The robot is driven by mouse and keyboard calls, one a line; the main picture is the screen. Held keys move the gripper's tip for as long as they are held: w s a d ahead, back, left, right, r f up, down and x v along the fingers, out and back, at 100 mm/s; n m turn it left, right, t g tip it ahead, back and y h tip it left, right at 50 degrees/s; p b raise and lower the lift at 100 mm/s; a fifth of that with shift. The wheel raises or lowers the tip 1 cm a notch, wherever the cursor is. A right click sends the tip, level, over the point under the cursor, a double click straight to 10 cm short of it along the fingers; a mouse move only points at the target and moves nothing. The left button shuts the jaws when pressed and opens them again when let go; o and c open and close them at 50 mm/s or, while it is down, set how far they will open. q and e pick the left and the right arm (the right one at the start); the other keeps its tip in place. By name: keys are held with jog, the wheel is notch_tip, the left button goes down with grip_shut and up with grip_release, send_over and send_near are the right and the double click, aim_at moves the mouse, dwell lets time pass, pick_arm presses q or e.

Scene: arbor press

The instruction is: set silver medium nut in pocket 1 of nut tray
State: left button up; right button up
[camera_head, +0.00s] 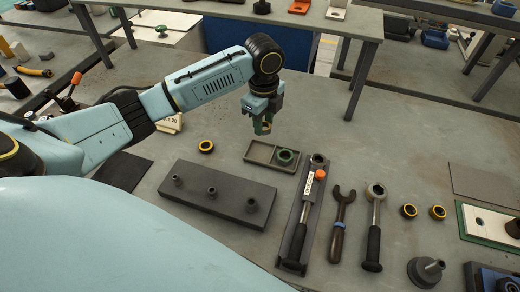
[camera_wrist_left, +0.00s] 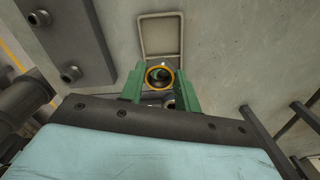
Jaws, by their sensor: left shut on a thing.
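My left gripper (camera_head: 263,130) has green fingers and points down above the bench, just behind the nut tray. In the left wrist view the gripper (camera_wrist_left: 160,82) is shut on a ring-shaped nut (camera_wrist_left: 160,70), with a gold-yellow rim; no silver colour shows clearly. The nut tray (camera_head: 247,159) is grey-green with two compartments. In the left wrist view an empty compartment of the tray (camera_wrist_left: 181,35) shows beyond the nut. No pocket number is readable. My right gripper is out of view.
A dark block with several pegs (camera_head: 222,193) lies in front of the tray. A loose gold-black ring (camera_head: 206,146) lies left of it. A torque wrench in a dark holder (camera_head: 304,210), an open spanner (camera_head: 340,222) and a ratchet (camera_head: 374,227) lie right. Bench behind the tray is mostly clear.

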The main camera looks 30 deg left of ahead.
aim_at(260, 153)
pick_arm(q)
jog(key=shift+a+f+m, duration=0.5)
jog(key=shift+a+m, duration=0.1)
jog(key=shift+m, duration=0.5)
notch_tip(260, 153, down, 10)
jog(key=shift+r, duration=0.15)
jog(key=o, duration=0.8)
jog(key=shift+f, duration=0.2)
jog(key=shift+r, duration=0.1)
notch_tip(260, 153, up, 12)
jog(key=shift+r+p, duration=0.15)
jog(key=shift+p, duration=0.15)
